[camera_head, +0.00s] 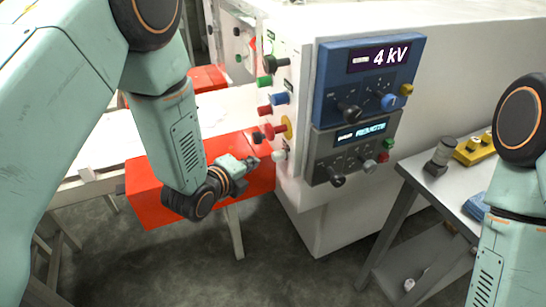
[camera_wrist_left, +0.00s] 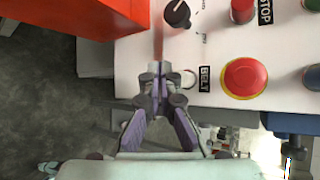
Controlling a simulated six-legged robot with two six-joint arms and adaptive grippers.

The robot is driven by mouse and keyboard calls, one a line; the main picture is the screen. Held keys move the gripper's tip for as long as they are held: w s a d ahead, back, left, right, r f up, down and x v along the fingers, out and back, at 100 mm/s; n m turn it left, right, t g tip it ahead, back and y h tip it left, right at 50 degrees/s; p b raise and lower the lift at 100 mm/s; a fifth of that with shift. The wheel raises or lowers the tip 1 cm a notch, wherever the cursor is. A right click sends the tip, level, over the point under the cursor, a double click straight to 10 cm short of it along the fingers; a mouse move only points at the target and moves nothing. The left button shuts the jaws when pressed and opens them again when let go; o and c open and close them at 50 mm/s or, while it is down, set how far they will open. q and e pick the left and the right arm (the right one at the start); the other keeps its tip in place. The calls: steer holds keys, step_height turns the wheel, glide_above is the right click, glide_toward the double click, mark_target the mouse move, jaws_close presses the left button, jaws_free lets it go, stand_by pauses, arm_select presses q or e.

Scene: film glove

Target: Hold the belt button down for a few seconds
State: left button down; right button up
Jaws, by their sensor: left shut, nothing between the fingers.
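The control panel on the white machine carries a white button (camera_head: 279,156) low down. In the left wrist view a pale round button (camera_wrist_left: 188,79) sits beside the label BELT (camera_wrist_left: 204,79). My left gripper (camera_head: 253,162) is shut and empty, pointing at the panel just left of the white button. In the left wrist view its closed fingertips (camera_wrist_left: 157,70) are beside the pale button, on its left. I cannot tell whether the fingertips touch the panel. My right arm shows at the right edge, but its gripper is outside the view.
A red mushroom button on a yellow base (camera_wrist_left: 245,78) is close to the belt button. A black knob (camera_wrist_left: 177,13) is also near. An orange-red guard box (camera_head: 150,200) lies behind my left wrist. A side table (camera_head: 440,195) stands at the right.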

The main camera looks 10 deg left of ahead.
arm_select(q)
steer(key=shift+s+a, duration=0.45)
steer(key=shift+a, duration=0.15)
steer(key=shift+s+a, duration=0.4)
steer(key=shift+a, duration=0.2)
steer(key=s+a+f+n+g+y, duration=0.1)
steer(key=s+f+n+g, duration=0.3)
steer(key=s+n, duration=0.4)
steer(key=s+a+f+n+g+y, duration=0.1)
steer(key=s+f+n+g, duration=0.3)
steer(key=s, duration=1.2)
steer(key=s+a+f+n+g+y, duration=0.1)
steer(key=s+a+f+n+g, duration=0.2)
steer(key=s+f+n, duration=0.6)
steer(key=s+n+g, duration=0.1)
steer(key=s+n, duration=0.2)
steer(key=n, duration=0.1)
steer(key=shift+s+f+y, duration=0.2)
steer(key=shift+f+y, duration=0.05)
steer(key=shift+y, duration=0.05)
steer(key=c, duration=2.1)
jaws_free()
